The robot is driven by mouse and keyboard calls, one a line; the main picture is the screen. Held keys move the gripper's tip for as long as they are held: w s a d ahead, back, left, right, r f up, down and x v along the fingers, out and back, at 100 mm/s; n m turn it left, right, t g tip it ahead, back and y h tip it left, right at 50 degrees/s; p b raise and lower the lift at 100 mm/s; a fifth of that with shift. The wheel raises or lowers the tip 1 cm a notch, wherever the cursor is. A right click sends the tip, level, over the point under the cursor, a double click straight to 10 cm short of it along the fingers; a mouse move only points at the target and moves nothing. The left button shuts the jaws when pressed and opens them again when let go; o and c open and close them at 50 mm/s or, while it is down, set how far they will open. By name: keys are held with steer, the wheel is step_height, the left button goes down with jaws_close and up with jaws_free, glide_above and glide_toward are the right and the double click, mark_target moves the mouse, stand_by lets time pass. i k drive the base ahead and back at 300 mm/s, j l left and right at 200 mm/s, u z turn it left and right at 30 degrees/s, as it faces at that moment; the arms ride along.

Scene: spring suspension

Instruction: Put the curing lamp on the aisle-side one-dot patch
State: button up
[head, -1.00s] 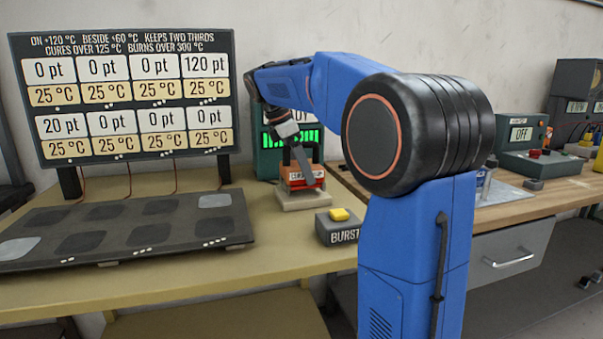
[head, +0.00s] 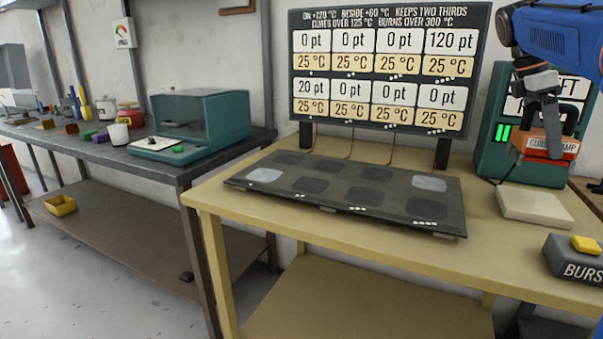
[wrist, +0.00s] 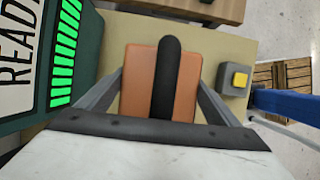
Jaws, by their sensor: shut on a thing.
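The curing lamp (head: 540,146) is an orange block with a dark handle and a white label. My gripper (head: 553,128) is shut on it and holds it above a pale block at the right. In the wrist view the lamp (wrist: 133,85) sits between the two fingers, its black handle pointing away. The dark mat (head: 340,203) has two rows of patches with small white dots along its edges. The aisle-side one-dot patch (head: 265,175) is pale grey, at the mat's front left. Nothing stands on it.
The pale block (head: 533,207) is empty. A grey box with a yellow button (head: 585,245) stands at the right front edge. A green-lit device (head: 493,150) stands behind the lamp. The display board (head: 388,68) rises behind the mat.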

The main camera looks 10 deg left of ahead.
mark_target(265, 175)
steer(key=j+u, duration=0.2)
steer(key=u, duration=0.85)
steer(key=i+j+u, duration=0.1)
steer(key=i+j, duration=0.25)
steer(key=i, duration=0.1)
